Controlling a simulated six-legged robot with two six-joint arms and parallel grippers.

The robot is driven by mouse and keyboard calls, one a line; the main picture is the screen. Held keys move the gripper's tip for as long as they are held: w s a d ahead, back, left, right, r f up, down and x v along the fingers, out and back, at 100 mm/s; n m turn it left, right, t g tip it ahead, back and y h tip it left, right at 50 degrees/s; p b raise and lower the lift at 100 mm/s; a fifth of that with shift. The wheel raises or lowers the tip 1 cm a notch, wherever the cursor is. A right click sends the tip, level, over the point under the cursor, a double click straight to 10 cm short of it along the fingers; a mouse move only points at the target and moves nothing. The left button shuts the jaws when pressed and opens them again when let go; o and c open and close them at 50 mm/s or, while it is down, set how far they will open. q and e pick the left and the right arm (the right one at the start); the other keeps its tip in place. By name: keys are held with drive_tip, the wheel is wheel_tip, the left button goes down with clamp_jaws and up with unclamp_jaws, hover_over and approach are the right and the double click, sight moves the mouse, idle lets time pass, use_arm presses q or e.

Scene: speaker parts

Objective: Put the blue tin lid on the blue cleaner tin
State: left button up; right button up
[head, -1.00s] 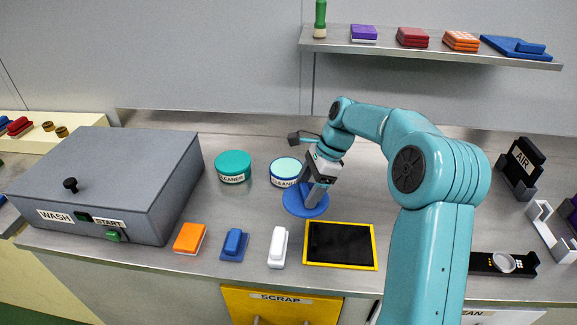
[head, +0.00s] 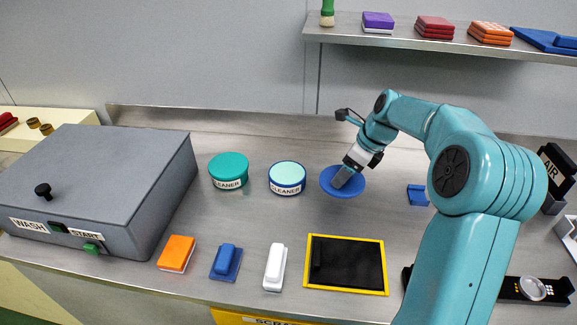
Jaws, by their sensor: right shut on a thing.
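The blue cleaner tin (head: 287,186) stands upright on the steel bench, open, with pale mint content showing inside its blue rim. The blue tin lid (head: 329,185) is a round blue disc just right of the tin and apart from it. My right gripper (head: 344,177) is shut on the lid from above, and its fingers cover part of the lid. I cannot tell how high the lid is above the bench. My left gripper is not in view.
A teal cleaner tin (head: 229,172) stands left of the blue one. A grey wash box (head: 115,180) fills the left. Orange (head: 177,253), blue (head: 226,262) and white (head: 275,267) blocks and a yellow-framed black mat (head: 345,290) lie in front. A shelf (head: 440,41) hangs behind.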

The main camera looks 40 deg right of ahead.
drive_tip(key=w+a+p, duration=0.1)
drive_tip(key=w, duration=0.4)
drive_tip(key=w+a+p, duration=0.1)
drive_tip(key=w+a, duration=0.1)
drive_tip(key=w, duration=0.3)
drive_tip(key=w+a+p, duration=0.1)
drive_tip(key=w, duration=0.4)
drive_tip(key=shift+w+a+r, duration=0.15)
drive_tip(key=shift+a+r, duration=0.05)
drive_tip(key=shift+a, duration=0.2)
drive_tip(key=shift+w+f, duration=0.1)
drive_tip(key=shift+f, duration=1.75)
drive_tip(key=shift+f, duration=0.15)
drive_tip(key=o, duration=1.1)
drive_tip(key=shift+c, duration=0.2)
drive_tip(key=v, duration=1.2)
